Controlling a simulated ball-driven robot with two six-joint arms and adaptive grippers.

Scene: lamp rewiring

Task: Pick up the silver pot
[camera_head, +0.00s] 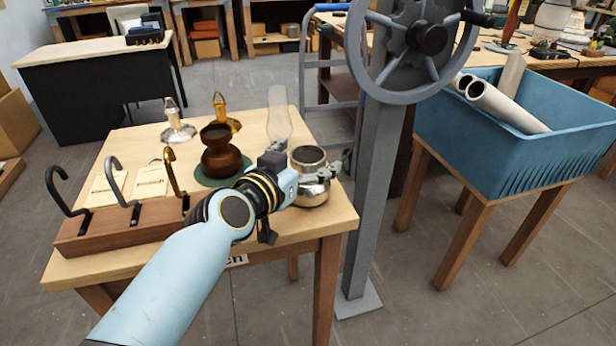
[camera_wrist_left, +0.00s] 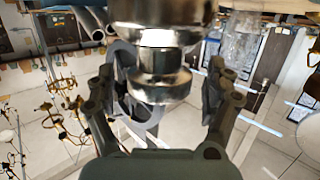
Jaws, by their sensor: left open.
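The silver pot (camera_head: 312,188) is a shiny round vessel with an open top, standing at the right edge of the small wooden table (camera_head: 290,240). My left gripper (camera_head: 284,184) is beside the pot on its left, partly hidden by my own wrist. In the left wrist view the silver pot (camera_wrist_left: 163,62) appears upside down between the two spread fingers of my left gripper (camera_wrist_left: 160,85). A gap shows on each side of its narrow part, so the fingers look apart from it. My right gripper is not in view.
A brown copper pot (camera_head: 222,155) on a green mat, a clear glass chimney (camera_head: 279,120) and brass and silver burners stand behind. A wooden hook rack (camera_head: 125,222) sits at the left. A grey post (camera_head: 375,190) with a handwheel rises just right of the table.

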